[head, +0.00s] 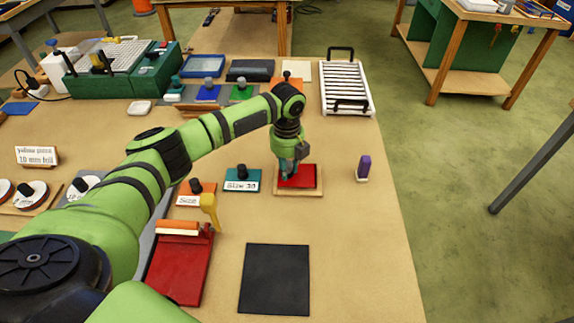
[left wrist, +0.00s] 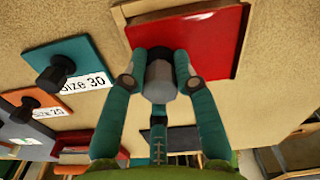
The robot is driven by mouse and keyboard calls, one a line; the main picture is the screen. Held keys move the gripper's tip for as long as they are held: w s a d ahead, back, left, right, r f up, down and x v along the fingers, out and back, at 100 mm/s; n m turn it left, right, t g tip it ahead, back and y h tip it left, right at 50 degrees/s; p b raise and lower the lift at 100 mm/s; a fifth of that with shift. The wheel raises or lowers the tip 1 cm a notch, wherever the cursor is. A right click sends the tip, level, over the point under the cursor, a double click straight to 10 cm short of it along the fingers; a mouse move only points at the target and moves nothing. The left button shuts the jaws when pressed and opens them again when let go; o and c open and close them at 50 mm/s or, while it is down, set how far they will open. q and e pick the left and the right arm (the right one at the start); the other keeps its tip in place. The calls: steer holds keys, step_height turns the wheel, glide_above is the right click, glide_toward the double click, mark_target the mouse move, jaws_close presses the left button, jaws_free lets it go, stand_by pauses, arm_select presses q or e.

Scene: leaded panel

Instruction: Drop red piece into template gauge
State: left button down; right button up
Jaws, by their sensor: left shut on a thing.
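The red piece (head: 304,178) is a flat red plate at the wooden template gauge (head: 300,193), right of the middle of the bench. In the left wrist view the red piece (left wrist: 212,45) lies over the gauge's wooden rim (left wrist: 244,42) area, with wood showing along its top and right edges. My left gripper (head: 290,170) points down at the plate, and its fingers (left wrist: 160,78) are shut on the grey knob of the red piece (left wrist: 160,88). I cannot tell whether the plate is fully seated or slightly raised. My right gripper is not in view.
A teal "Size 30" plate (head: 242,182) and an orange size plate (head: 196,195) stand left of the gauge. A purple-topped block (head: 363,167) stands to its right. A white slatted rack (head: 346,88) is behind. A black mat (head: 275,279) and a red tray (head: 180,268) lie in front.

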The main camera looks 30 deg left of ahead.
arm_select(q)
steer(key=shift+r+p, duration=0.1)
steer(key=shift+p, duration=0.45)
stand_by(1.0)
steer(key=shift+f+b, duration=0.6)
steer(key=shift+f, duration=0.4)
steer(key=c, duration=0.9)
jaws_free()
step_height(320, 180, up, 12)
steer(key=shift+r, duration=0.1)
steer(key=shift+s, duration=0.1)
